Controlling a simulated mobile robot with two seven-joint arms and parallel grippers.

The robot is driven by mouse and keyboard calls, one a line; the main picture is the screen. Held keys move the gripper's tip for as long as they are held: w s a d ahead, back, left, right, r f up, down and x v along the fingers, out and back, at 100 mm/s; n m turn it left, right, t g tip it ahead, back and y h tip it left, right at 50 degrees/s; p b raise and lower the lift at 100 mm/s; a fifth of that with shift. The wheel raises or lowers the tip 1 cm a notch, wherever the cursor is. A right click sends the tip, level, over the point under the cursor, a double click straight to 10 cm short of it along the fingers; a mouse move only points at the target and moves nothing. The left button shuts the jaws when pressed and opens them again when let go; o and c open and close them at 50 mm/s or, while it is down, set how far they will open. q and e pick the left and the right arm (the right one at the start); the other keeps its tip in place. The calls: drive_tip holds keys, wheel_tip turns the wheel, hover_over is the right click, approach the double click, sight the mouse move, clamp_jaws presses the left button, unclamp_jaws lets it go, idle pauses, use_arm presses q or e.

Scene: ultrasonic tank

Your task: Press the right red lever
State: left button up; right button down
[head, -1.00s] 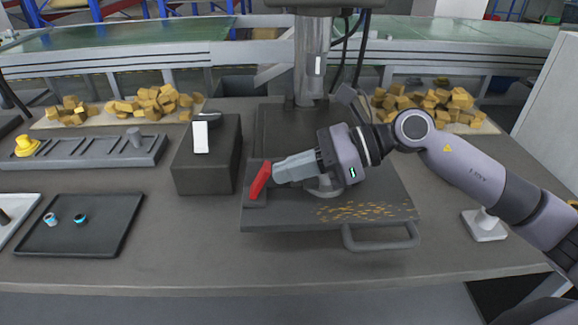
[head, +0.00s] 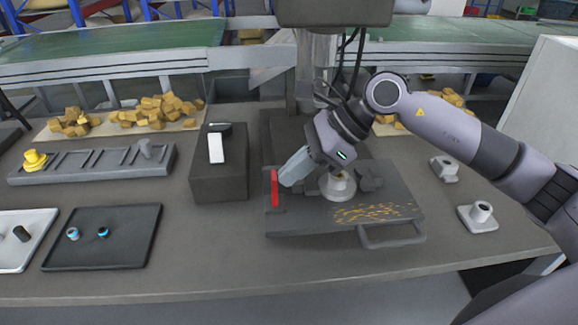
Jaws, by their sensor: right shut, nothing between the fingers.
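One red lever (head: 274,190) stands at the left edge of a dark plate in the head view. Its upper part leans slightly left in the picture. My right gripper (head: 286,178) is shut and empty, with its fingertips just right of the lever. I cannot tell whether they touch it. My left gripper is out of view. A white lever (head: 216,148) sits on a dark box (head: 218,183) to the left.
The dark plate (head: 312,218) has yellow flecks and a front handle (head: 394,240). White-based fixtures (head: 479,222) stand at the right. A black tray (head: 103,267) and a slotted rack (head: 95,173) lie at the left. The front table strip is clear.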

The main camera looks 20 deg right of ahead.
drive_tip(key=shift+w+a+r, duration=0.15)
drive_tip(key=shift+w+a, duration=0.05)
drive_tip(key=shift+a, duration=0.45)
drive_tip(key=shift+d+r, duration=0.15)
drive_tip(key=shift+r+p, duration=0.4)
drive_tip(key=shift+r, duration=0.3)
wheel_tip(320, 180, up, 10)
drive_tip(key=d+p, duration=0.2)
drive_tip(key=p, duration=0.2)
drive_tip(key=shift+s+d+f, duration=0.2)
drive_tip(key=shift+s+d, duration=0.15)
drive_tip(key=shift+s, duration=0.1)
